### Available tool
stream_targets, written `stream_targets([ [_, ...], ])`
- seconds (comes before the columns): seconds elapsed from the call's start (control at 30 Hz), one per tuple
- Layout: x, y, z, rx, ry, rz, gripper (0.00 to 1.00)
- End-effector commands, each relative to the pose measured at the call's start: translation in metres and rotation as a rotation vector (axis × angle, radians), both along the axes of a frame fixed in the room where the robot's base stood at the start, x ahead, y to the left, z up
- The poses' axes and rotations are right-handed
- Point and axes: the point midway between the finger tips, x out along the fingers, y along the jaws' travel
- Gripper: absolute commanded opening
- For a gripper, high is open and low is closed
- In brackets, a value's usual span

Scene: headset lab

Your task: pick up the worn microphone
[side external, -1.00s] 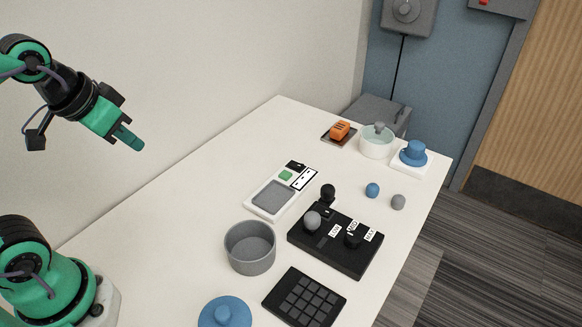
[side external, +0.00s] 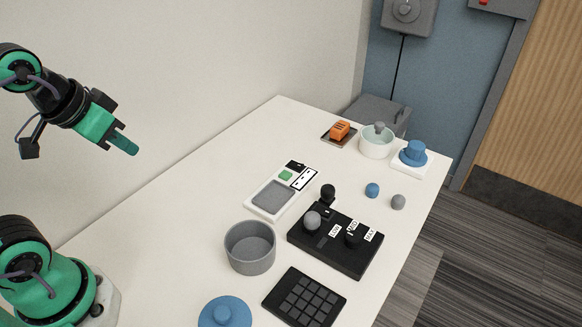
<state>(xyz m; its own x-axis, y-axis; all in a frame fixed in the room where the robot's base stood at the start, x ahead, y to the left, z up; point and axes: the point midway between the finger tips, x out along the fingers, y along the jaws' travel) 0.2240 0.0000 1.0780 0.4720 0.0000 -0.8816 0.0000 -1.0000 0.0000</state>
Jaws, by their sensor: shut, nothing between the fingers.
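My gripper (side external: 130,149) is shut and empty, raised at the upper left above the far side of the table. A black holder (side external: 322,256) with small white labels sits mid-table. A grey ball-shaped head (side external: 312,220) stands at its left part, and a black knob-like piece (side external: 353,238) stands near its right labels. Another black round-topped piece (side external: 328,192) stands at its far edge. The label writing is too small to read surely, so I cannot tell which piece is the worn microphone. My gripper is well apart from all of them.
A grey round bin (side external: 250,262), a black keypad (side external: 304,298) and a blue lidded item (side external: 226,313) are near the holder. A white tray (side external: 250,206) lies beyond. A blue ball (side external: 372,190) and a grey ball (side external: 398,202) lie right. The far-left tabletop is clear.

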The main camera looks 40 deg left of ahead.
Motion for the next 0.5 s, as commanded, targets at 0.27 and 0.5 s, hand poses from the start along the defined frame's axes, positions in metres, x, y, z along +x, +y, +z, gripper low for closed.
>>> stream_targets([
  [0.27,0.0001,0.0,0.0,0.0,0.0,0.0,0.0],
  [0.5,0.0001,0.0,0.0,0.0,0.0,0.0,0.37],
])
